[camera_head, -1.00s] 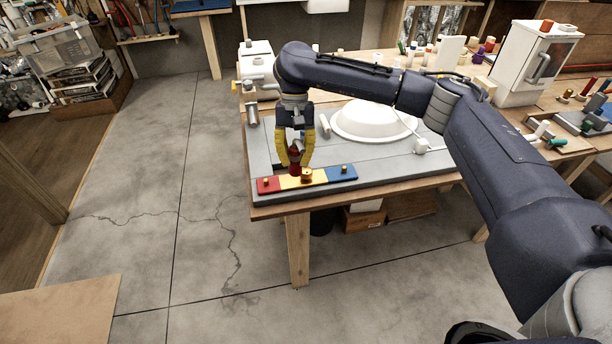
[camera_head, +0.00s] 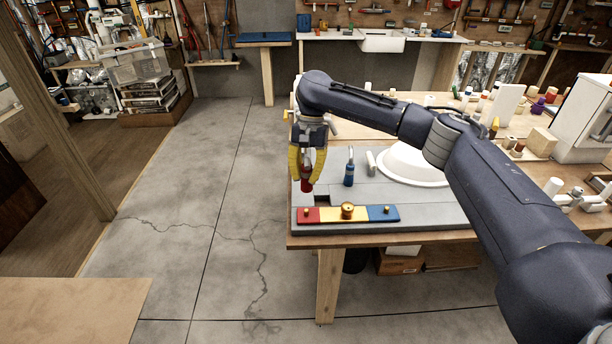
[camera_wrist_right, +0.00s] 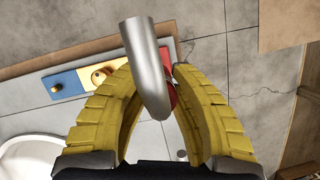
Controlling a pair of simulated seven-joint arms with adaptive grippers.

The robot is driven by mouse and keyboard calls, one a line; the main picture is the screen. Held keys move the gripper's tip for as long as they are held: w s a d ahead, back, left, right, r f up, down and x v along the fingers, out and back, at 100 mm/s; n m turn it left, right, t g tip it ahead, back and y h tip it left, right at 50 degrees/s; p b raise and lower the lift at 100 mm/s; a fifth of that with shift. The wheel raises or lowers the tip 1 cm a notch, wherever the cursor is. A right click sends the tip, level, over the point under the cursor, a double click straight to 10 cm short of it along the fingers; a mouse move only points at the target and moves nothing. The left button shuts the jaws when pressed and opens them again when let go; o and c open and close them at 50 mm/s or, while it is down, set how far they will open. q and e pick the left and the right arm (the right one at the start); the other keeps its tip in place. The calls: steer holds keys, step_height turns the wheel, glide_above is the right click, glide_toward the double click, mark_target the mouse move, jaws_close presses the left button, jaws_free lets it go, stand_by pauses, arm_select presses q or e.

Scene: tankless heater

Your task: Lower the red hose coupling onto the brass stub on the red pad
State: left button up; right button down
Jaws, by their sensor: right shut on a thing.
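My right gripper (camera_head: 306,172) is shut on the red hose coupling (camera_head: 307,186), just behind and above the red pad (camera_head: 312,218) in the head view. The brass stub (camera_head: 306,211) stands on that pad, apart from the coupling. In the right wrist view, a grey metal tube runs between the yellow fingers (camera_wrist_right: 174,100), with a bit of the red coupling (camera_wrist_right: 172,95) beside its end. The tube partly covers the red pad (camera_wrist_right: 166,52) there; the stub on it cannot be made out. My left gripper is not in view.
The pad strip also has a yellow part (camera_head: 331,215) with a larger brass fitting (camera_head: 347,211) and a blue part (camera_head: 384,218). A blue coupling (camera_head: 349,170) stands behind the strip. The bench's front edge is close to the strip.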

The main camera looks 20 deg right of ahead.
steer(key=shift+f, duration=2.45)
steer(key=shift+f, duration=0.3)
steer(key=shift+f, duration=1.4)
steer(key=shift+f, duration=1.5)
stand_by(1.0)
steer(key=c, duration=1.1)
jaws_free()
steer(key=v, duration=1.2)
